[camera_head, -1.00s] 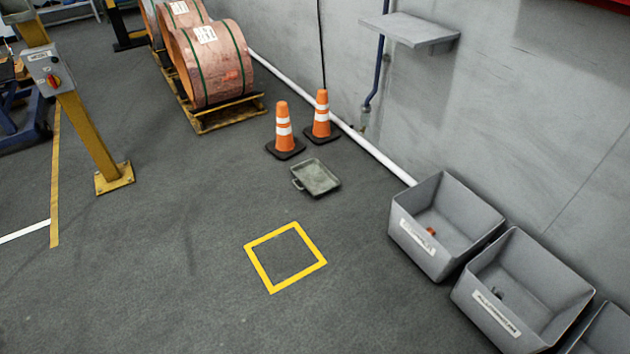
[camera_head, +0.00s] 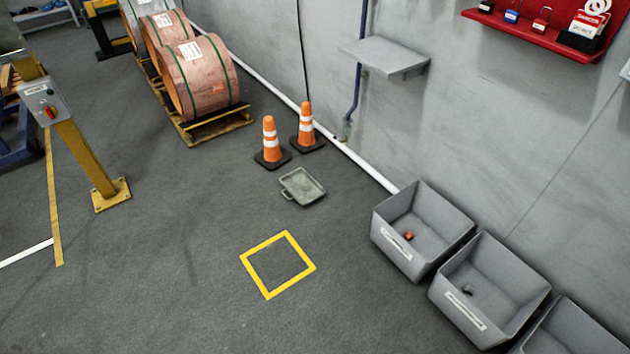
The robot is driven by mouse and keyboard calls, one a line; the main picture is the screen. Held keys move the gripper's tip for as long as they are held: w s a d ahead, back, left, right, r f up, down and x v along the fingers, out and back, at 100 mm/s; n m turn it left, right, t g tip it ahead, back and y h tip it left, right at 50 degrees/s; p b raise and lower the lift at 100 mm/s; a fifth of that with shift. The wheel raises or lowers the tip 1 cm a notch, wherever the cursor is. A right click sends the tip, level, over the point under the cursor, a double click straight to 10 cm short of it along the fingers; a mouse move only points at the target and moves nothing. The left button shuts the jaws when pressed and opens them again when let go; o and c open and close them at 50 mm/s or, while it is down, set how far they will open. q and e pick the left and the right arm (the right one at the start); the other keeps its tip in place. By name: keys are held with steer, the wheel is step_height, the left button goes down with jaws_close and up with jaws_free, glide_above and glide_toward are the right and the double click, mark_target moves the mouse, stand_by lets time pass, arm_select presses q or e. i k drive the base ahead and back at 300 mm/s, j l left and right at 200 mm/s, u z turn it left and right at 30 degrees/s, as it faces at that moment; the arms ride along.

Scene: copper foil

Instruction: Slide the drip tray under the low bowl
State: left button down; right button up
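The drip tray (camera_head: 303,187) is a shallow grey-green tray with a handle on its left side. It lies on the floor in front of two traffic cones. The low bowl may be the grey wall-mounted basin or shelf (camera_head: 385,57) on the right wall, with a blue pipe running down beside it; I cannot tell whether it is hollow. The tray is on the floor, apart from it, to its lower left. Neither of my grippers shows in the head view.
Two orange cones (camera_head: 270,142) (camera_head: 306,128) stand behind the tray by the white floor pipe (camera_head: 362,165). Grey bins (camera_head: 422,232) line the wall at right. A yellow floor square (camera_head: 278,264) and a yellow post (camera_head: 88,158) show. Open floor lies left of the tray.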

mark_target(303, 188)
steer(key=i+j+z, duration=0.1)
steer(key=z, duration=0.25)
steer(key=i+j+z, duration=0.1)
steer(key=z, duration=0.3)
steer(key=i+j+z, duration=0.2)
steer(key=z, duration=0.15)
